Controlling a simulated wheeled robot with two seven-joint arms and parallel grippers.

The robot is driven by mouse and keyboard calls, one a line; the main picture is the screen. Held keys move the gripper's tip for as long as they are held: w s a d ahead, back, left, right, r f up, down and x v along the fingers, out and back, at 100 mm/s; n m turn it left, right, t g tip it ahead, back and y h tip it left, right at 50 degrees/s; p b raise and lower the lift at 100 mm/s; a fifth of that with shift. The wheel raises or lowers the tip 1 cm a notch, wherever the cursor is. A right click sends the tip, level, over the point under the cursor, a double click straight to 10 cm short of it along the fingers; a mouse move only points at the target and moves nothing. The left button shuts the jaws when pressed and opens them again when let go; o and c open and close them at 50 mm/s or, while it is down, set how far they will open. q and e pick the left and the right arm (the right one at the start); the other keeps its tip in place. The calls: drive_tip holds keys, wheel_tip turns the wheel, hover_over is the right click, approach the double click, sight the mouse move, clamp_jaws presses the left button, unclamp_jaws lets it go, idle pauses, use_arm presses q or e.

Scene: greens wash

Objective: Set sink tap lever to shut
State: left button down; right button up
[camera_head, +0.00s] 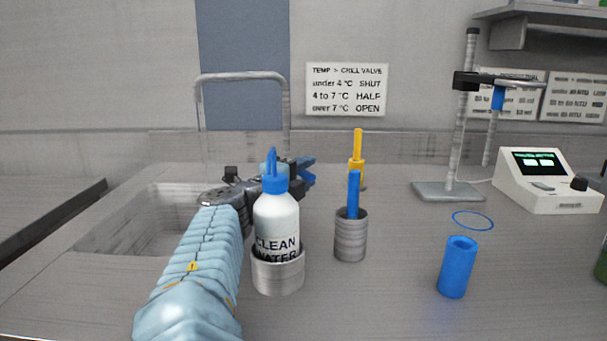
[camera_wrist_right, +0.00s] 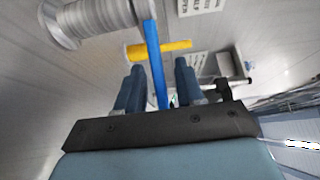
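A blue lever (camera_head: 353,192) stands out from the top of a ridged grey post (camera_head: 350,236) right of the sink. A yellow lever (camera_head: 357,143) is behind it. No label shows which is the sink tap lever. My right gripper (camera_head: 309,172) is left of the blue lever's far end, apart from it in the head view. In the right wrist view, my right gripper's fingers (camera_wrist_right: 158,88) are apart. The blue lever (camera_wrist_right: 155,60) shows between them, with the yellow lever (camera_wrist_right: 160,48) beyond. The grey tap spout (camera_head: 240,76) arches over the sink. My left gripper is not seen.
A white water bottle (camera_head: 277,222) in a grey holder (camera_head: 279,275) stands close in front of my right gripper. The sink (camera_head: 130,225) is at left. A blue cylinder (camera_head: 457,266), a blue ring (camera_head: 472,220), a stand (camera_head: 450,190) and a white meter (camera_head: 545,185) are at right.

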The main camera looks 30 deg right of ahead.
clamp_jaws()
drive_tip(key=shift+a, duration=0.1)
drive_tip(key=m+g, duration=0.1)
drive_tip(key=a+m+g+h, duration=0.1)
drive_tip(key=g, duration=0.1)
drive_tip(key=shift+w+a, duration=0.1)
drive_tip(key=shift+w, duration=0.05)
drive_tip(key=m+g, duration=0.2)
drive_tip(key=g, duration=0.1)
drive_tip(key=shift+a+h, duration=0.4)
drive_tip(key=shift+w+a+f+m+g, duration=0.1)
drive_tip(key=shift+w+a+m+g, duration=0.1)
drive_tip(key=shift+a+m+g, duration=0.45)
drive_tip(key=shift+m+g, duration=0.25)
drive_tip(key=shift+g, duration=0.5)
